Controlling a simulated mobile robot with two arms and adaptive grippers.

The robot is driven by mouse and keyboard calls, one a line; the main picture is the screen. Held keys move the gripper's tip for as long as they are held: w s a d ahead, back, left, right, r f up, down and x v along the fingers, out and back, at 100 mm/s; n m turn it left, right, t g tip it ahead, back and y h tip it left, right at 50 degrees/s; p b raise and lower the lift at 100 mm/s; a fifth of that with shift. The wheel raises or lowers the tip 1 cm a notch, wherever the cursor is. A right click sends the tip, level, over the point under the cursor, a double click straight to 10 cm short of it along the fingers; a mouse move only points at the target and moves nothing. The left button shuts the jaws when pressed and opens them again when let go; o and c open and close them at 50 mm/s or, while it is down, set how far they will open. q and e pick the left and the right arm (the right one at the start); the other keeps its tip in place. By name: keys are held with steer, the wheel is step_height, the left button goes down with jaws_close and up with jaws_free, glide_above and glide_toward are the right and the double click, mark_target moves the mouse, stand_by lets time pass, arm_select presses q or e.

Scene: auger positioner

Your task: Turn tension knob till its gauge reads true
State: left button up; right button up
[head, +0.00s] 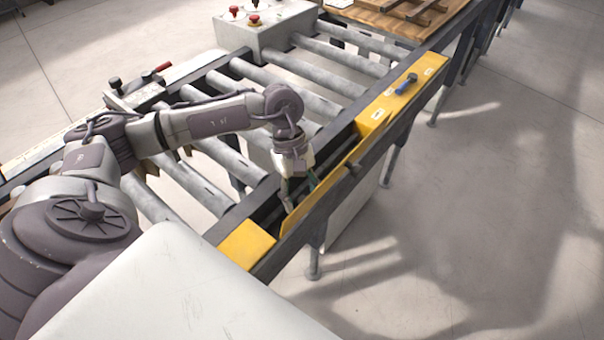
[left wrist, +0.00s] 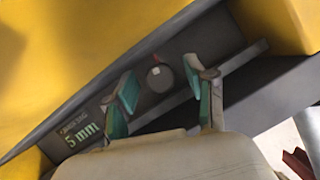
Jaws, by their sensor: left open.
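In the left wrist view a round dark grey knob (left wrist: 161,80) with a small red and white mark at its top sits in a dark recess. My left gripper (left wrist: 158,70) is open, with its teal-padded fingers on either side of the knob; whether they touch it I cannot tell. A dark plate with green "5 mm" lettering (left wrist: 82,136) and a smaller line above it lies left of the knob. No gauge pointer is clear to me. In the head view my left gripper (head: 297,183) reaches down behind the yellow panel, which hides the knob.
The yellow guard (head: 340,170) runs along the conveyor's edge, with a blue-handled lever (head: 407,84) farther up. Grey rollers (head: 240,98) lie to the left. A control box (head: 262,28) with red knobs stands at the back. Open floor lies to the right.

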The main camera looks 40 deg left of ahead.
arm_select(q)
jaws_close()
steer(key=shift+f+n+t+b, duration=0.25)
steer(key=shift+n+t+b, duration=0.15)
steer(key=shift+n+b, duration=0.7)
steer(key=n+b, duration=0.2)
steer(key=n+t+b, duration=0.1)
steer(key=b, duration=0.2)
steer(key=shift+s+n+t+h, duration=0.1)
steer(key=shift+n+t+h, duration=0.2)
steer(key=shift+n, duration=0.1)
steer(key=shift+r+n+t+b, duration=0.2)
steer(key=shift+n+t+b, duration=0.4)
steer(key=shift+n+b, duration=0.95)
steer(key=shift+r, duration=0.1)
jaws_free()
